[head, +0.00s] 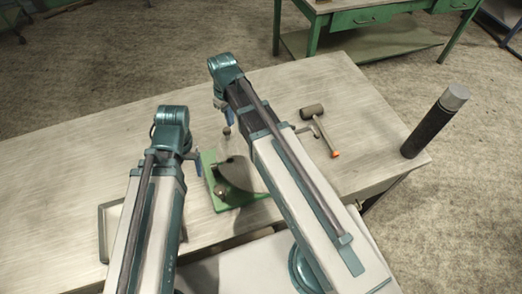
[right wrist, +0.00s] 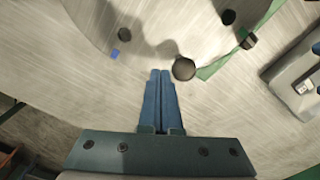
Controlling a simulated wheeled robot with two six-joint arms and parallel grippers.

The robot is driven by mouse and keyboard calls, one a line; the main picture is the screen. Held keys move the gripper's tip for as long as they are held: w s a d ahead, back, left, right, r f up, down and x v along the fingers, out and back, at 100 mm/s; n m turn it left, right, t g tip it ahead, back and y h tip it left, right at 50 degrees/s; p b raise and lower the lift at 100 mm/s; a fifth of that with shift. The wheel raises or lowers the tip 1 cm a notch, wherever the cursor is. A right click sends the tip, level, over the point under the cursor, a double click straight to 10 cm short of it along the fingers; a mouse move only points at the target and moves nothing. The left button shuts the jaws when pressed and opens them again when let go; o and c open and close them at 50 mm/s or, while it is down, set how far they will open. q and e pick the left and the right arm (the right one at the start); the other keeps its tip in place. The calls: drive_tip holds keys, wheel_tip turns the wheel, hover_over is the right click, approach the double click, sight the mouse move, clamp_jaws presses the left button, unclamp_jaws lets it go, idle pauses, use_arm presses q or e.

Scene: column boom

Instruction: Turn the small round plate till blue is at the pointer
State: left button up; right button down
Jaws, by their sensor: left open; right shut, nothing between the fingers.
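The small round plate (head: 238,173) is grey and sits on a green base (head: 222,197), partly hidden by my right arm. In the right wrist view the pale plate (right wrist: 150,20) fills the upper middle, with a small blue mark (right wrist: 115,53) near its edge. A dark round knob (right wrist: 184,69) shows just beyond my right fingertips; I cannot tell whether they touch. My right gripper (right wrist: 160,74) is shut and empty; in the head view it shows at the plate's far side (head: 228,117). My left gripper (head: 198,163) is open at the base's left side. I cannot clearly make out the pointer.
A mallet (head: 319,132) lies right of my right arm. A dark cylinder with a grey top (head: 430,127) stands at the table's right corner. A shallow tray (head: 103,235) is partly behind my left arm. The table's (head: 70,165) left part is clear.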

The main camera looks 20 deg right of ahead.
sight(224, 129)
drive_tip(key=shift+f+b, duration=0.85)
drive_tip(key=shift+f, duration=0.15)
drive_tip(key=shift+s+a, duration=0.5)
drive_tip(key=shift+a, duration=0.25)
drive_tip(key=shift+s+a, duration=0.1)
drive_tip(key=shift+s+a, duration=0.5)
drive_tip(key=shift+a, duration=0.05)
drive_tip(key=shift+s, duration=0.1)
